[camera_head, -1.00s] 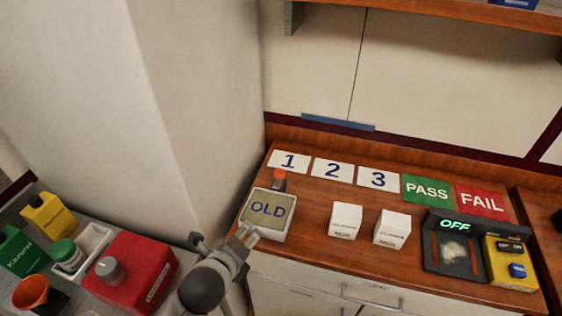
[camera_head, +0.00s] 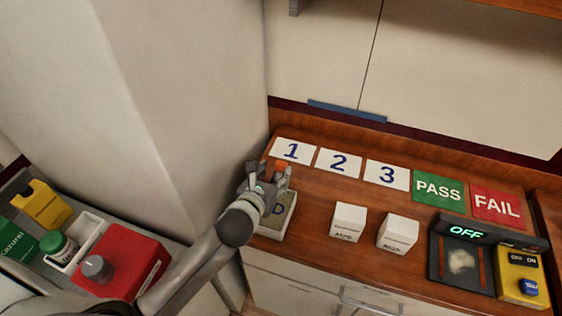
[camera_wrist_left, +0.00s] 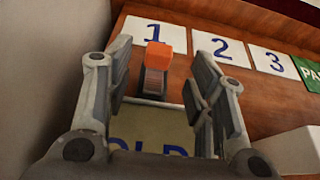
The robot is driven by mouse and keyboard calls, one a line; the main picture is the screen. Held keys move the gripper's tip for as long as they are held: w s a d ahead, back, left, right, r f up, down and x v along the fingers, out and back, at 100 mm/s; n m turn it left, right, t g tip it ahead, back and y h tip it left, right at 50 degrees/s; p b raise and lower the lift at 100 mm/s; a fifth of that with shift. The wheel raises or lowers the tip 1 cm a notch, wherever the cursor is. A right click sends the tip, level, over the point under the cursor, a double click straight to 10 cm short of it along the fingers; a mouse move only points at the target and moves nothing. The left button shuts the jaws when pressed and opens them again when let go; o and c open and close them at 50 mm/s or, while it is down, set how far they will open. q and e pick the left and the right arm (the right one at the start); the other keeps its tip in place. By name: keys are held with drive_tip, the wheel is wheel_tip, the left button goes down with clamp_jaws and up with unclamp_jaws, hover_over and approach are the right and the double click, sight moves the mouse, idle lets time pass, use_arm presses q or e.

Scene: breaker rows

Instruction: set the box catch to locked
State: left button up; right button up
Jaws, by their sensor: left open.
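The box marked OLD (camera_head: 279,219) stands at the left end of the wooden counter, partly hidden by my left arm. Its label also shows in the left wrist view (camera_wrist_left: 150,136). The catch, with an orange end (camera_wrist_left: 159,57), is at the box's far edge, and its orange part shows in the head view (camera_head: 279,168). I cannot tell from its look whether it is locked. My left gripper (camera_head: 270,175) is open over the box's far side. In the left wrist view the catch appears between its spread fingers (camera_wrist_left: 162,72). My right gripper is not in view.
Cards 1 (camera_head: 293,151), 2 (camera_head: 339,162) and 3 (camera_head: 387,175) lie behind the box. Two white boxes, one here (camera_head: 348,220), stand to its right, then a dark device reading OFF (camera_head: 462,255). A pale wall is close on the left. A red container (camera_head: 125,262) stands at lower left.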

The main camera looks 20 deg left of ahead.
sight(280, 165)
use_arm(q)
drive_tip(key=x, duration=0.3)
drive_tip(key=shift+w, duration=0.15)
drive_tip(key=shift+x, duration=1.25)
drive_tip(key=shift+w+f+p, duration=0.2)
drive_tip(key=shift+w+p, duration=0.1)
drive_tip(key=shift+w, duration=0.1)
drive_tip(key=shift+w+f, duration=0.1)
drive_tip(key=shift+w, duration=0.05)
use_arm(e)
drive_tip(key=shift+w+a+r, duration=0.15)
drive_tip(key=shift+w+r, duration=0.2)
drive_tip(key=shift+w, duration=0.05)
use_arm(q)
drive_tip(key=shift+c, duration=0.4)
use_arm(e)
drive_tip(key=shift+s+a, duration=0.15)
use_arm(q)
drive_tip(key=c, duration=0.5)
clamp_jaws()
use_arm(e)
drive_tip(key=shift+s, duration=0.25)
